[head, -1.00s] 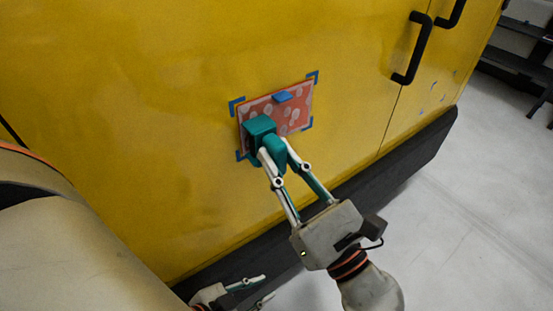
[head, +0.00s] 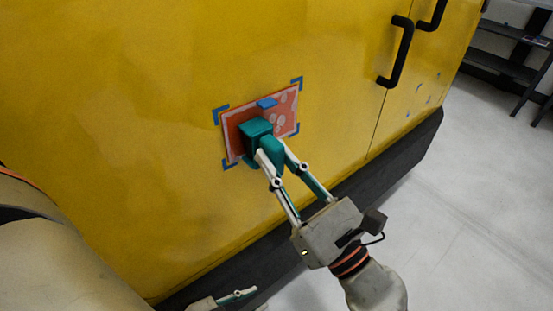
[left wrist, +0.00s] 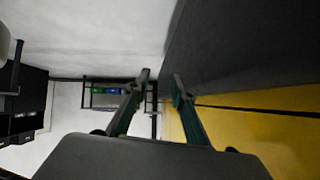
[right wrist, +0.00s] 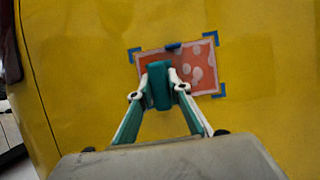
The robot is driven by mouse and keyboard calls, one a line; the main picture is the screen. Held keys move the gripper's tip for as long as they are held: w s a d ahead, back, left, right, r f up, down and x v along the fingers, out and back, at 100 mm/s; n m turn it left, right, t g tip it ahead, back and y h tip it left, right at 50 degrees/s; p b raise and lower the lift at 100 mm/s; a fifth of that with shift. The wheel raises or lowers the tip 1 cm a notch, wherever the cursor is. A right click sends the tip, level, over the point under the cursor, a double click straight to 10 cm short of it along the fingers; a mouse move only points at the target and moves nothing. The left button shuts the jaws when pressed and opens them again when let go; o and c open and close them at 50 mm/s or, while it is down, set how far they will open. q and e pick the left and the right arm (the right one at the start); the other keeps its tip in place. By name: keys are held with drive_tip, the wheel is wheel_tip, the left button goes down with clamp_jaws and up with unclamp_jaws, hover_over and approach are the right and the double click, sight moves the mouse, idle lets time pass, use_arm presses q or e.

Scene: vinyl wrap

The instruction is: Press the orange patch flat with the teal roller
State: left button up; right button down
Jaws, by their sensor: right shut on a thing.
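The orange patch (head: 287,105) lies on the yellow panel inside blue corner marks, with a blue tab (head: 266,102) at its top edge. Pale round spots show on its right part; its left part looks plain orange. My right gripper (head: 271,157) is shut on the teal roller (head: 257,130), which sits over the patch's lower middle and hides part of it. The right wrist view also shows the patch (right wrist: 205,78) and the roller (right wrist: 159,84). I cannot tell how firmly the roller touches. My left gripper (left wrist: 162,80) is open and empty, low by the floor.
The yellow panel (head: 130,120) has black handles (head: 397,52) at upper right. A dark ledge (head: 400,150) runs along its bottom. A dark shelf (head: 515,50) stands at the far right. The grey floor (head: 460,220) is clear.

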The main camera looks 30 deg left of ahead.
use_arm(q)
drive_tip(key=shift+s+f, duration=0.1)
drive_tip(key=shift+f, duration=0.05)
use_arm(e)
drive_tip(key=shift+w+d, duration=0.2)
drive_tip(key=shift+w, duration=0.3)
drive_tip(key=shift+w+d, duration=0.15)
drive_tip(key=shift+w, duration=0.35)
use_arm(q)
drive_tip(key=shift+b, duration=0.3)
use_arm(e)
drive_tip(key=shift+w, duration=0.1)
use_arm(q)
drive_tip(key=shift+f, duration=0.1)
use_arm(e)
drive_tip(key=shift+w+d, duration=0.35)
drive_tip(key=shift+w, duration=0.55)
